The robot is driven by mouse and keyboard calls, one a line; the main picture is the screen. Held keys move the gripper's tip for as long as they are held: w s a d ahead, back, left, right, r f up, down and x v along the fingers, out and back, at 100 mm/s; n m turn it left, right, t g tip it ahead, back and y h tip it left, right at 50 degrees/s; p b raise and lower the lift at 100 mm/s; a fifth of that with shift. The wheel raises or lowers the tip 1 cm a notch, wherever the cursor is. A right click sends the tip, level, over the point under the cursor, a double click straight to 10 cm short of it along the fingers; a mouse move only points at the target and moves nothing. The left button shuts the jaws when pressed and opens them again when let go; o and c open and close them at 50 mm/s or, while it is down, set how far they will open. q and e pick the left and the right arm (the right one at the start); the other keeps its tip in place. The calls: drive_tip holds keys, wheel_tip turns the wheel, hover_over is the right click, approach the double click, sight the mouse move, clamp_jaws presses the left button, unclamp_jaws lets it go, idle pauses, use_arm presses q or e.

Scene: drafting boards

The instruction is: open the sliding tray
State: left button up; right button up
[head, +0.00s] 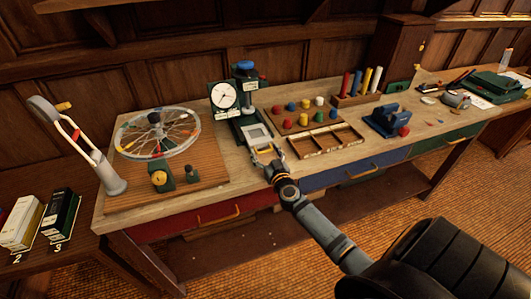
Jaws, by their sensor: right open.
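My right gripper (267,155) is open and points away from me at the bench's front edge. It is just in front of a green-based device with a round white dial (225,96) and a blue-topped post (245,70). A pale square tray-like part (257,134) sits low at the front of this device, right behind the gripper's fingers. I cannot tell whether the fingers touch it. It looks like the sliding tray, though it is too small to be certain. My left gripper is not in view.
A spoked wheel (157,133) on a wooden board stands at the left. A peg board (300,116), an empty compartment tray (325,140) and a blue device (388,120) stand to the right. Red (205,217), blue and green drawers are below the bench top.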

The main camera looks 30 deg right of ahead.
drive_tip(key=c, duration=1.5)
drive_tip(key=shift+o, duration=0.2)
drive_tip(key=p+v, duration=0.1)
drive_tip(key=v, duration=0.2)
drive_tip(key=shift+r+p, duration=0.1)
drive_tip(key=shift+p, duration=0.2)
drive_tip(key=shift+s+a, duration=0.1)
drive_tip(key=shift+s, duration=0.1)
drive_tip(key=shift+w, duration=0.1)
drive_tip(key=o, duration=1.5)
drive_tip(key=shift+c, duration=0.2)
